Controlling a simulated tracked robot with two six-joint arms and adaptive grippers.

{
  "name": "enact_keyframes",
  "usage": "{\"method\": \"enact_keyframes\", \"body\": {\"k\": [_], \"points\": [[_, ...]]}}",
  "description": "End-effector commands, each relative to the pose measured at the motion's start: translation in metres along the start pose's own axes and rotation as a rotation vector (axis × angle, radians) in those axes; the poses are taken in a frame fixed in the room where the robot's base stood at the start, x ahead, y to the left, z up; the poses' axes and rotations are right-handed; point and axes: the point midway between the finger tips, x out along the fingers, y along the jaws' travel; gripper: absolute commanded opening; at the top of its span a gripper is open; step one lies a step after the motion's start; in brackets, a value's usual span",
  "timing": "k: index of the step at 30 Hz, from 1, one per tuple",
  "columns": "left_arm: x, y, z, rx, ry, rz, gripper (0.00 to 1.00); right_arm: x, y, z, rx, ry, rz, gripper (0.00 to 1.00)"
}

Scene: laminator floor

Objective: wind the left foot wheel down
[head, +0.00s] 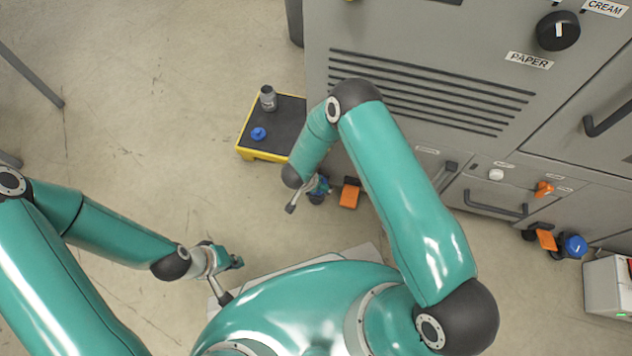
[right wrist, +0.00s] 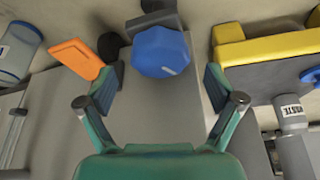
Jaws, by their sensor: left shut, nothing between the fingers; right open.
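The left foot wheel (right wrist: 161,52) is a blue knob low at the machine's foot, beside an orange lever (head: 349,196). In the right wrist view the wheel sits ahead of and between my fingers; I cannot tell whether they touch it. In the head view my right gripper (head: 318,186) mostly covers it. My right gripper is open, and its fingers also show in the right wrist view (right wrist: 160,86). The orange lever also shows there (right wrist: 76,58), left of the wheel. My left gripper (head: 236,263) is shut and empty, low at the left, away from the wheel.
A yellow-edged step (head: 262,156) with a dark top stands left of the wheel, bearing a grey cup (head: 268,98) and a blue knob (head: 258,134). Another blue wheel (head: 575,246) with an orange lever (head: 546,240) is at the right. Open floor lies at the left.

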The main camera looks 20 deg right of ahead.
Motion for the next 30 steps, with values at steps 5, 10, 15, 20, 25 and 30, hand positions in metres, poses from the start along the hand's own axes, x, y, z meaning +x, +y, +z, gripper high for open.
{"method": "enact_keyframes", "body": {"k": [5,10,15,20,25,30], "points": [[0.0,0.0,0.0,0.0,0.0,0.0,0.0,-0.038,-0.001,-0.001,-0.003,0.002,-0.003,0.92],[0.0,0.0,0.0,0.0,0.0,0.0,0.0,-0.07,-0.001,0.0,-0.002,0.002,-0.003,0.92],[0.0,0.0,0.0,0.0,0.0,0.0,0.0,-0.089,0.0,0.0,-0.001,0.001,-0.001,0.92],[0.0,0.0,0.0,0.0,0.0,0.0,0.0,-0.095,0.0,0.001,-0.001,0.0,0.0,0.92],[0.001,0.0,0.0,0.0,0.0,0.0,0.0,-0.095,0.0,0.001,0.0,0.0,0.0,0.92],[0.001,0.0,0.0,0.0,0.0,0.0,0.0,-0.094,0.0,0.001,0.0,0.0,0.0,0.92]]}}
